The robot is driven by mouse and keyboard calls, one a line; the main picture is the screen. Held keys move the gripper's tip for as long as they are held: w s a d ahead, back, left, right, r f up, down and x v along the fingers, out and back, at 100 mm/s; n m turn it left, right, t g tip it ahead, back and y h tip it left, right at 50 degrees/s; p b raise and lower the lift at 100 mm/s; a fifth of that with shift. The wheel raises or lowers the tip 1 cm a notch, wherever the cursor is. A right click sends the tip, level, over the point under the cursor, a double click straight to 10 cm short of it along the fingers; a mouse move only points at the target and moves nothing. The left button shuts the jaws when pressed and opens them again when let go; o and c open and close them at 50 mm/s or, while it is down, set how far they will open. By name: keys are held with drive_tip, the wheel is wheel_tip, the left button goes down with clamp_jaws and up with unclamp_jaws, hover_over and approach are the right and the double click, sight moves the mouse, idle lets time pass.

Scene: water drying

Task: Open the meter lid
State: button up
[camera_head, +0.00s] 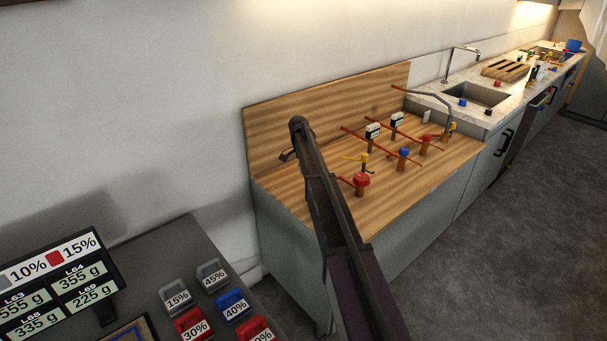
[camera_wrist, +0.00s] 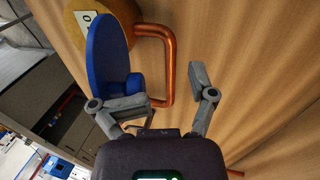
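In the wrist view, the meter has a round brass-coloured body (camera_wrist: 74,12) with a white face bearing dark digits, partly cut off. Its round blue lid (camera_wrist: 103,52) stands tilted away from the face, with a blue hinge part near its edge. My gripper (camera_wrist: 168,87) is open and empty, its left finger close beside the lid's lower edge and its right finger apart over the wood. I cannot tell whether the left finger touches the lid. In the head view, my arm reaches to the wooden bench; I cannot make out the meter there.
A bent copper pipe (camera_wrist: 168,48) runs beside the meter, near the fingers. On the wooden bench (camera_head: 300,190) stand red (camera_head: 361,180) and blue (camera_head: 404,153) valves and several pipes. A sink counter (camera_head: 520,88) lies beyond. A dark table with blocks and a display is at lower left.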

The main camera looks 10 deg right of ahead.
drive_tip(key=shift+w+a+f+b, duration=0.7)
drive_tip(key=shift+w+a, duration=0.45)
drive_tip(key=shift+w, duration=1.15)
drive_tip(key=shift+w+a+f+b, duration=0.75)
drive_tip(key=shift+w+a, duration=0.4)
drive_tip(key=shift+w, duration=1.1)
drive_tip(key=shift+w+a+f+b, duration=0.7)
drive_tip(key=shift+w+a, duration=0.45)
drive_tip(key=shift+w, duration=1.15)
drive_tip(key=s+r+n+t+p, duration=0.1)
drive_tip(key=s+n, duration=0.5)
drive_tip(key=s, duration=2.1)
drive_tip(key=s+a+r+n+t+y+p, duration=0.1)
drive_tip(key=s+n, duration=0.5)
drive_tip(key=s, duration=2.1)
drive_tip(key=shift+s+a+r+n+t+p, duration=0.15)
drive_tip(key=shift+s+r+n+t+p, duration=0.25)
drive_tip(key=shift+p, duration=0.4)
drive_tip(key=shift+r, duration=0.1)
